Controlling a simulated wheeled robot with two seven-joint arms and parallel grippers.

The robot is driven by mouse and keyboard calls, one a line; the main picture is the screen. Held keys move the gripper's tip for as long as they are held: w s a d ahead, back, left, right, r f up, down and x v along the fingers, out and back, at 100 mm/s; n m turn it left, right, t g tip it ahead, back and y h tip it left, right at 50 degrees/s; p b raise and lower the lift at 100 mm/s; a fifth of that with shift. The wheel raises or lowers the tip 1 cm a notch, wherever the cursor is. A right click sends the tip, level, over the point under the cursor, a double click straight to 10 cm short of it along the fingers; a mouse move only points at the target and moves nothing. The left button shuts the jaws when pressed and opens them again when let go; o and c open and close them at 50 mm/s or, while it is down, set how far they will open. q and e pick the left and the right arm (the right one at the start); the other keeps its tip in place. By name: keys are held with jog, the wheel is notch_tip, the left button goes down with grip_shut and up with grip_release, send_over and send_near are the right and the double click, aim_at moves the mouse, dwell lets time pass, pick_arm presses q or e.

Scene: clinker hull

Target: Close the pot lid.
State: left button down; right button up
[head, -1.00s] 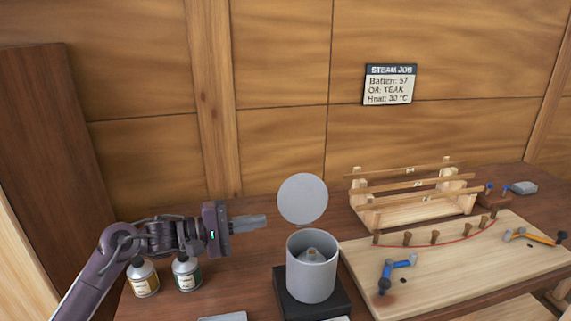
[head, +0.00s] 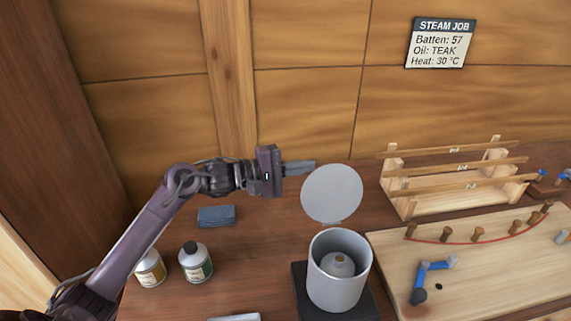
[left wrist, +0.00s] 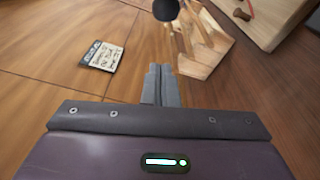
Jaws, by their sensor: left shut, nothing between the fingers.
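The grey pot (head: 339,280) stands on a dark square base (head: 301,285) at the lower middle of the head view. Its round grey lid (head: 332,194) stands open, tilted up at the back of the rim. A small knobbed piece shows inside the pot. My left gripper (head: 313,167) is shut and empty, beside the upper left edge of the lid; I cannot tell if it touches. In the left wrist view the shut fingers (left wrist: 160,85) point toward the wall; the pot is not recognisable there. My right gripper is not in view.
Two bottles (head: 195,262) and a dark blue block (head: 216,216) are left of the pot. A wooden rack (head: 455,180) and a pegged board (head: 465,265) with a blue clamp (head: 424,278) lie right. A sign (head: 440,43) hangs on the wall.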

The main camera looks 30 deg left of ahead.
aim_at(316, 171)
pick_arm(q)
jog(key=d, duration=0.1)
jog(key=s+d+p, duration=0.1)
jog(key=d+r+p, duration=0.1)
jog(key=shift+s+d, duration=0.2)
jog(key=shift+d, duration=0.15)
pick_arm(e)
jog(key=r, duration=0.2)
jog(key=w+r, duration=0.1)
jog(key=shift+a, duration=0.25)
pick_arm(q)
jog(key=shift+r+p, duration=0.1)
jog(key=shift+p, duration=0.3)
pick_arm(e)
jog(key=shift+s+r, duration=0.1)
